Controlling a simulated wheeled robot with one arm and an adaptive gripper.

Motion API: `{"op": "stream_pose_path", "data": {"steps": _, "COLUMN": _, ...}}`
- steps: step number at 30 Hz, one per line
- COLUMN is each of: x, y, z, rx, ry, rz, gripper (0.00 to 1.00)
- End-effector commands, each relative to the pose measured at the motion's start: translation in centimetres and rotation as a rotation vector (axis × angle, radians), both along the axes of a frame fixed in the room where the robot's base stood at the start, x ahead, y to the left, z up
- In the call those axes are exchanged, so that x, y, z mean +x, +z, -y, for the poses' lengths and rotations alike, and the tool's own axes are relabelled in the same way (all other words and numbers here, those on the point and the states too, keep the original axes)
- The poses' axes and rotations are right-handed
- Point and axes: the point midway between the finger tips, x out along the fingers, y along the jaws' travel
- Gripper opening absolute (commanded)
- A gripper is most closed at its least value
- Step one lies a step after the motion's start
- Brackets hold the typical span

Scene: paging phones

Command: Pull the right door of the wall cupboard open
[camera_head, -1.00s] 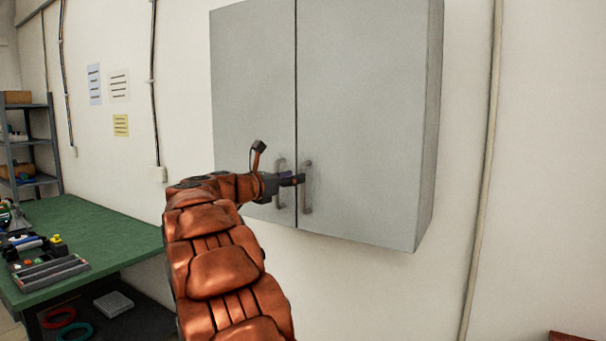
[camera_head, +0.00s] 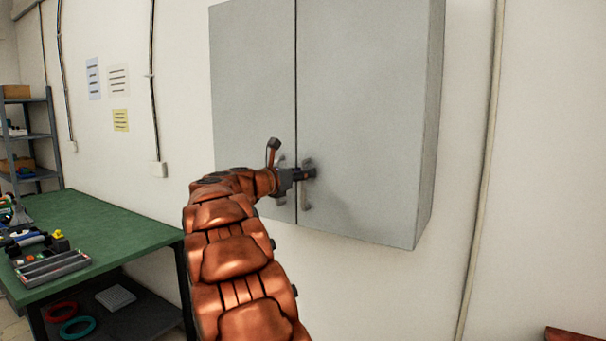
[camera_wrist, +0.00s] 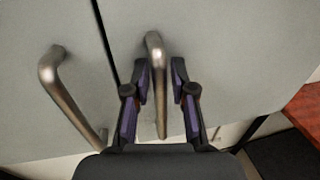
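The grey wall cupboard has a left door (camera_head: 253,90) and a right door (camera_head: 365,110), both shut, with a dark seam between them. The right door's vertical bar handle (camera_wrist: 156,85) stands between the two fingers of my gripper (camera_wrist: 161,80) in the wrist view. The fingers are apart, with a gap visible on each side of the handle. In the head view my gripper (camera_head: 308,174) is at the right handle (camera_head: 306,195) and hides its middle. The left door's handle (camera_wrist: 68,95) is to the left of the fingers.
A green-topped workbench (camera_head: 120,228) with trays and small parts stands at lower left. A grey shelf (camera_head: 35,140) is behind it. A pipe (camera_head: 483,170) runs down the wall right of the cupboard. The space before the right door looks clear.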

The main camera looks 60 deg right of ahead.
Motion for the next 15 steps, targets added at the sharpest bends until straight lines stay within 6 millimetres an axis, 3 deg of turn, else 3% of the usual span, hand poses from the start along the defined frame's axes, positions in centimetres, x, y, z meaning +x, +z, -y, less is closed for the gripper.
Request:
{"op": "stream_pose_path", "data": {"steps": 6, "x": 0.01, "y": 0.01, "z": -0.01, "rx": 0.0, "ry": 0.0, "rz": 0.0, "gripper": 0.0}}
{"op": "stream_pose_path", "data": {"steps": 15, "x": 0.0, "y": 0.01, "z": -0.01, "rx": 0.0, "ry": 0.0, "rz": 0.0, "gripper": 0.0}}
